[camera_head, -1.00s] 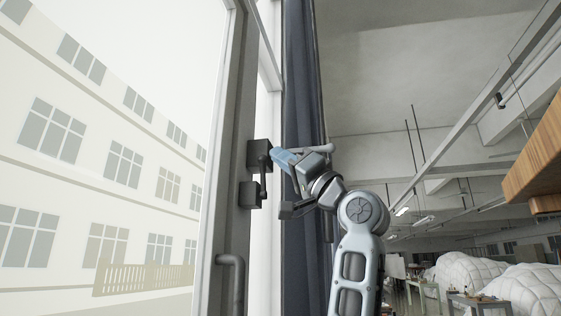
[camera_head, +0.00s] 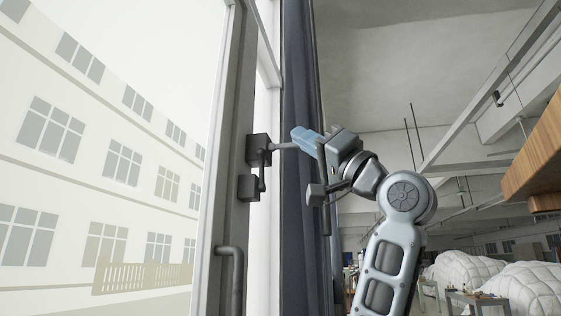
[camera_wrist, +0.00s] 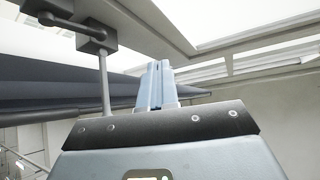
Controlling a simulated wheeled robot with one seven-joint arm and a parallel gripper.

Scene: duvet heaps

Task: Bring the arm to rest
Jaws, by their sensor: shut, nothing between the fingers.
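My gripper (camera_head: 297,134) is in the middle of the head view, its light-blue fingers pointing up and left. The fingers are together with nothing between them; they also show in the wrist view (camera_wrist: 158,72). A dark latch with a handle (camera_head: 262,165) is on the window frame (camera_head: 228,130), to the left of my gripper. A thin grey rod reaches from the latch toward my gripper; the wrist view shows this rod (camera_wrist: 104,82) left of the fingers. The fingers look apart from the latch. My arm rises from the lower right.
A dark blue curtain (camera_head: 300,70) hangs just behind my gripper. A curved grey handle (camera_head: 234,275) is lower on the frame. A wooden board (camera_head: 535,155) juts in at the right edge. White duvet heaps (camera_head: 465,272) and a small table (camera_head: 476,300) stand far back right.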

